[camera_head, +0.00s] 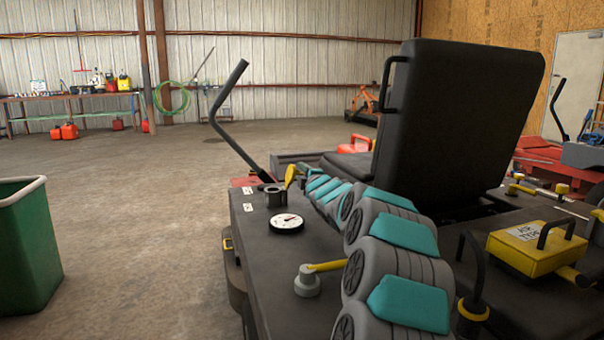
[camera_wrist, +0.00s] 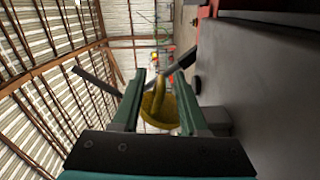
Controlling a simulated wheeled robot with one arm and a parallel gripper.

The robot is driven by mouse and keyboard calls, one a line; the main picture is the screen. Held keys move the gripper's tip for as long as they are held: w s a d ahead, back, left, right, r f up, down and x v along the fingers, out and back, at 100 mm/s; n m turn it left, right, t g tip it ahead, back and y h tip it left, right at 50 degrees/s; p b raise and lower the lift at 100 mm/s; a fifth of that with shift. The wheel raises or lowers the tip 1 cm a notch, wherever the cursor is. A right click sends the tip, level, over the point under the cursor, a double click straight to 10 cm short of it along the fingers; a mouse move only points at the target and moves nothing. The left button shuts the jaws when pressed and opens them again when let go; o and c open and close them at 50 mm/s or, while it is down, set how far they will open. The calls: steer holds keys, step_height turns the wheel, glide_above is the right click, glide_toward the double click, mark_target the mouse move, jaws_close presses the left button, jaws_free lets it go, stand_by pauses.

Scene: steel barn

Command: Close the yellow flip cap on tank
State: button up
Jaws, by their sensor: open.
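The yellow flip cap (camera_head: 291,176) stands raised at the edge of the black filler neck (camera_head: 275,196) on the dark tank top (camera_head: 262,240) in the head view. The neck's mouth is uncovered. My arm reaches away over the tank, its far end just right of the cap; its fingers cannot be made out there. In the wrist view my gripper (camera_wrist: 158,78) is open, with two green fingers apart. The yellow cap (camera_wrist: 158,110) shows between and beyond them. Whether a finger touches it I cannot tell.
A round gauge (camera_head: 287,223) and a grey fitting with a yellow lever (camera_head: 325,266) sit nearer on the tank top. A black seat (camera_head: 455,120) rises to the right, and a bent black lever (camera_head: 235,120) stands behind. A green bin (camera_head: 28,245) is at left, with open floor between.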

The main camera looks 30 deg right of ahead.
steer(key=shift+w, duration=0.1)
steer(key=shift+c, duration=0.2)
jaws_close()
steer(key=shift+f, duration=0.1)
stand_by(1.2)
